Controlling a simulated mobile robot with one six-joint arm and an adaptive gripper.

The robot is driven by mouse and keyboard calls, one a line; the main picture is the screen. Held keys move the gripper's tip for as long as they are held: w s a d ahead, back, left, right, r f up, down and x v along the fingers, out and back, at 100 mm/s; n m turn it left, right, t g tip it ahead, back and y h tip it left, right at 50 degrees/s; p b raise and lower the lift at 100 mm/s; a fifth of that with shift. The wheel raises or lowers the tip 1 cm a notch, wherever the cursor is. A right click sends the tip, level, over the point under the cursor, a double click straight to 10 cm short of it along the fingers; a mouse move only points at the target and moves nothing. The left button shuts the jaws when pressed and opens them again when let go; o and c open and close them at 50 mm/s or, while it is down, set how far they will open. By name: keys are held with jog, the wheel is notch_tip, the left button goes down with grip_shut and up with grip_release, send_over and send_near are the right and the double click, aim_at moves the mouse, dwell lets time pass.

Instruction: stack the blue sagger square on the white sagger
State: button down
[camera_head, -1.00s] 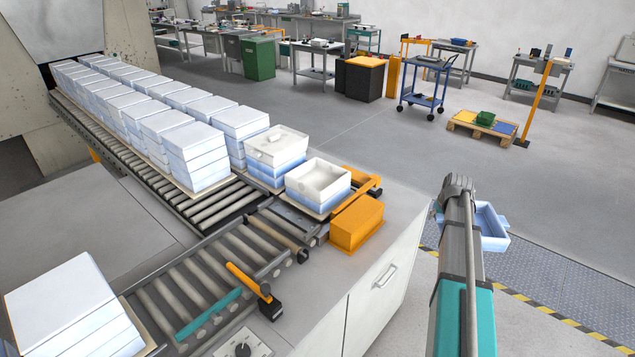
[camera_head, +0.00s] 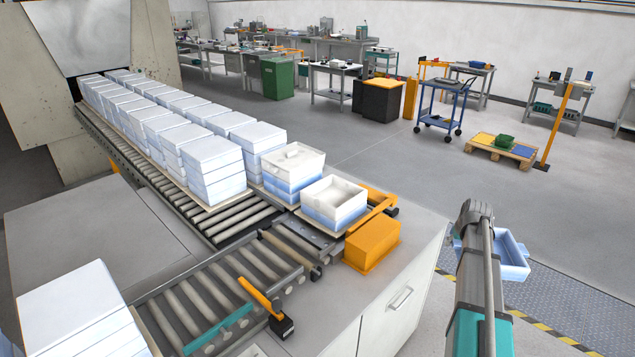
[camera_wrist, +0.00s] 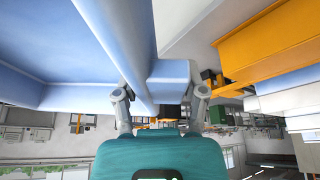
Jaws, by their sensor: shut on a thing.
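My gripper (camera_wrist: 160,97) is shut on a lug at the side of the blue sagger (camera_wrist: 40,45), which fills the upper left of the wrist view. In the head view this open, pale blue sagger (camera_head: 514,258) is held out past the right side of the bench. My arm hides the fingers there. A white open sagger (camera_head: 335,203) sits on a pale blue one on a plate at the end of the roller line, to the left of and apart from the held sagger.
An orange box (camera_head: 372,245) stands on the bench close to the white sagger; an orange bracket (camera_head: 380,207) is beside it. Long rows of pale saggers (camera_head: 210,165) fill the conveyor behind. A large stack (camera_head: 80,310) stands at lower left. Open floor lies beyond the bench.

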jog(key=shift+f+b, duration=1)
jog(key=shift+f, duration=0.3)
jog(key=shift+s, duration=0.1)
